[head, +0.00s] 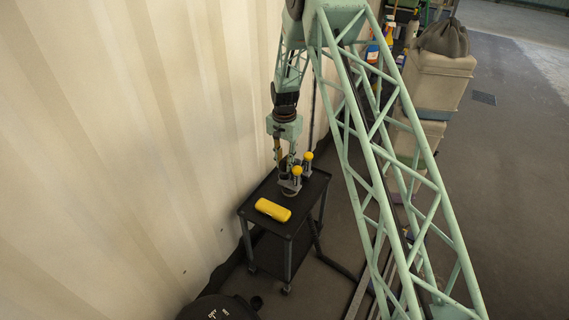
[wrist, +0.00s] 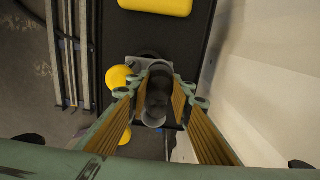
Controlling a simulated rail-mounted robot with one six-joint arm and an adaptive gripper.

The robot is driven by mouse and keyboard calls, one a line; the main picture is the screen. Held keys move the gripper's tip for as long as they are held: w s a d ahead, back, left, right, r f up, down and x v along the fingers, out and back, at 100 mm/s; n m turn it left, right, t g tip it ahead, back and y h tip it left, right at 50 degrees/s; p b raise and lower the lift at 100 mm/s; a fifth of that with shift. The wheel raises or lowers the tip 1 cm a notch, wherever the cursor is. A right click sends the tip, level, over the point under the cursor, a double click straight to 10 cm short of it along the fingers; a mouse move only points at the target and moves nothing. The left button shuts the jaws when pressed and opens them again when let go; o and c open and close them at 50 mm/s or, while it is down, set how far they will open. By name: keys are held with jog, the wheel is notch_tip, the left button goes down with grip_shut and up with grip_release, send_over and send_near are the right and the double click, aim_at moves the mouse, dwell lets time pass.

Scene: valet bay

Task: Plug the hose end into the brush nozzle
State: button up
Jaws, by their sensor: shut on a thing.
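My gripper (head: 284,162) points down at the far end of a small black cart (head: 262,228). In the wrist view, my gripper's ribbed fingers (wrist: 159,100) are closed on a dark round piece with a grey rim (wrist: 153,120), apparently the hose end. A grey holder (head: 289,187) with yellow knobs stands on the cart right beside and under the fingers; it also shows in the wrist view (wrist: 133,68). I cannot make out the brush nozzle, or whether the held piece touches anything below; the fingers and holder hide this.
A pale corrugated wall (head: 130,130) runs close along the left. Beige bins (head: 437,80) and bottles stand at the back right. Open floor (head: 510,190) lies at the right.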

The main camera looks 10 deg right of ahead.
aim_at(285, 169)
jog(key=shift+s+f+b, duration=0.1)
jog(key=shift+f+b, duration=0.55)
jog(key=shift+f, duration=0.85)
dwell(0.8)
jog(key=shift+s+d+f, duration=0.1)
jog(key=shift+s+f, duration=0.1)
dwell(0.7)
jog(key=o, duration=0.8)
jog(key=shift+o, duration=0.2)
jog(key=shift+w, duration=0.1)
jog(key=shift+o, duration=0.2)
jog(key=o, duration=0.5)
jog(key=shift+r, duration=0.1)
jog(key=shift+c, duration=0.2)
jog(key=shift+r, duration=0.2)
jog(key=shift+r+p, duration=1.55)
jog(key=shift+r, duration=2.8)
